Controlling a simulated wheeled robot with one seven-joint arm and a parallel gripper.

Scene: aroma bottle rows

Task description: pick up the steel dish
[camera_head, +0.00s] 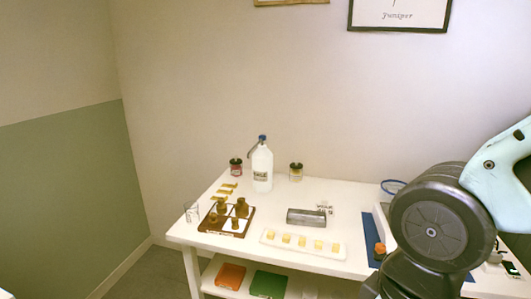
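A grey metallic piece (306,217), which looks like the steel dish, lies on the white table (270,203) near its middle. It is longish, with a rounded shape, and too small in the picture to show its inside. It sits just behind a white strip tray (303,244). My arm fills the right side of the view, over the right part of the table. My gripper is not in view, so its state and its distance from the dish do not show.
A wooden tray (211,228) with brown bottles and a clear glass (191,211) stand left. A white pump bottle (262,166) and two dark-lidded jars (236,167) (296,172) stand behind. Small clear items (325,208) lie beside the dish. A blue mat (370,234) lies right, partly behind my arm.

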